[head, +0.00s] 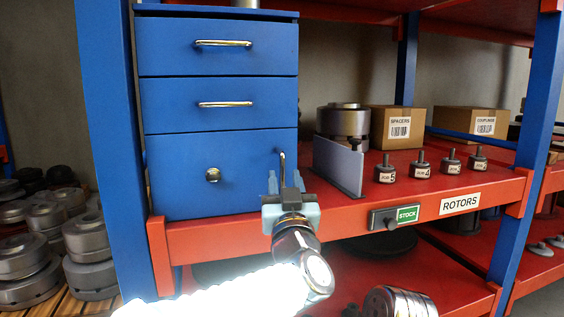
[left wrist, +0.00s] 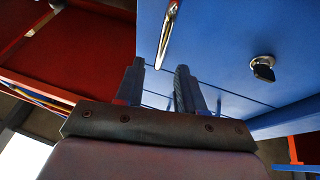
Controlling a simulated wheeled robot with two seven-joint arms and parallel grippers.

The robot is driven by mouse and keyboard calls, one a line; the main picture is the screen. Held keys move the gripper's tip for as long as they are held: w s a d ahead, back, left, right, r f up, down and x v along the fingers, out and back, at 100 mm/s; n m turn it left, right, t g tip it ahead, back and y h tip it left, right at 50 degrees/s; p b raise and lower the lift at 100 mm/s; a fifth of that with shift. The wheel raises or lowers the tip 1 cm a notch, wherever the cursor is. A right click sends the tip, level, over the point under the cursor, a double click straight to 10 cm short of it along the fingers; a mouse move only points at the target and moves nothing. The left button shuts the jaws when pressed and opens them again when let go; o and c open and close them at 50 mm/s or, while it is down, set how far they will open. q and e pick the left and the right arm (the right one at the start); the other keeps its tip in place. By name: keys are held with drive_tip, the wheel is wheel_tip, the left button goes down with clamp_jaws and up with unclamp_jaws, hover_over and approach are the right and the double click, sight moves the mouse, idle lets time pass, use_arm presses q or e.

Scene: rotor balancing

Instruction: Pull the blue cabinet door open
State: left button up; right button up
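The blue cabinet door (head: 180,190) is the lowest front of the blue cabinet, below two drawers, and looks closed. Its upright metal handle (head: 282,160) is near the right edge; a round lock (head: 213,175) sits further left. My left gripper (head: 286,180) is in front of the handle's lower part, with its fingers apart. In the left wrist view the open fingers (left wrist: 160,70) point at the door (left wrist: 225,45), and the handle (left wrist: 170,30) lies just beyond the gap between them. No contact with the handle is clear. My right gripper is not in view.
The cabinet stands on a red shelf (head: 330,215) between blue posts. Right of it are a grey upright plate (head: 338,166), a metal rotor (head: 343,120), small numbered pieces and cardboard boxes (head: 397,126). The space in front of the door is free apart from my left arm.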

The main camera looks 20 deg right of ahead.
sight(283, 168)
use_arm(q)
drive_tip(key=p+x, duration=0.1)
drive_tip(key=x, duration=0.4)
drive_tip(key=shift+w+d, duration=0.1)
drive_tip(key=shift+w, duration=0.1)
clamp_jaws()
